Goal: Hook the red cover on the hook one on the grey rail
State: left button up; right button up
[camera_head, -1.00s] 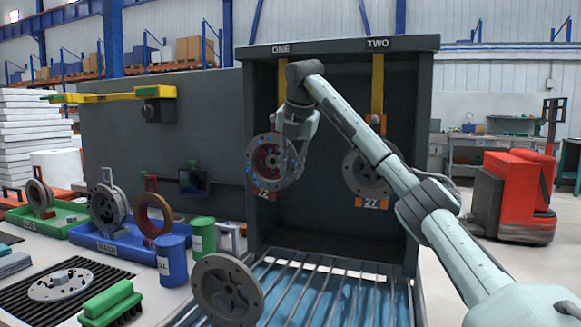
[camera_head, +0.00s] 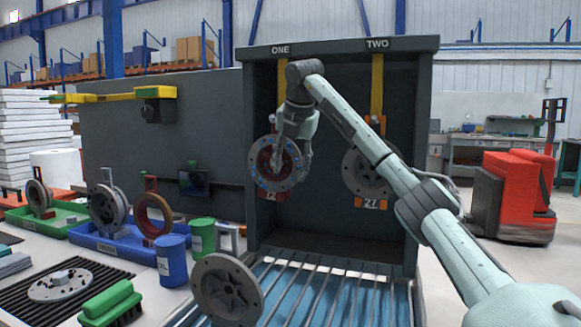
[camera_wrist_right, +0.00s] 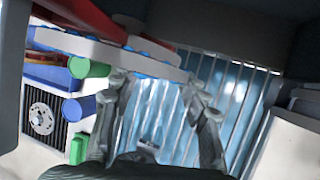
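A round cover (camera_head: 262,176) hangs in the bay under the label ONE (camera_head: 280,50), below that yellow hook (camera_head: 283,78). It has a grey face with blue marks and red at its centre and behind. Its edge crosses the top of the right wrist view (camera_wrist_right: 110,52), with a red part (camera_wrist_right: 95,20) behind it. My right gripper (camera_head: 290,158) is just in front of the cover. In the wrist view its two fingers (camera_wrist_right: 163,98) are apart with nothing between them. The grey rail (camera_head: 340,46) spans the bay's top. Whether the cover bears on the hook is hidden.
Another grey disc (camera_head: 364,174) hangs under the label TWO. A slatted rack (camera_head: 320,290) lies below, with a grey disc (camera_head: 227,289) at its left. Blue (camera_head: 171,262) and green (camera_head: 202,238) cylinders, trays and a green brush (camera_head: 110,302) fill the left table.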

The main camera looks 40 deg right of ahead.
jog(key=shift+f, duration=0.1)
jog(key=v, duration=1.2)
jog(key=shift+s, duration=0.1)
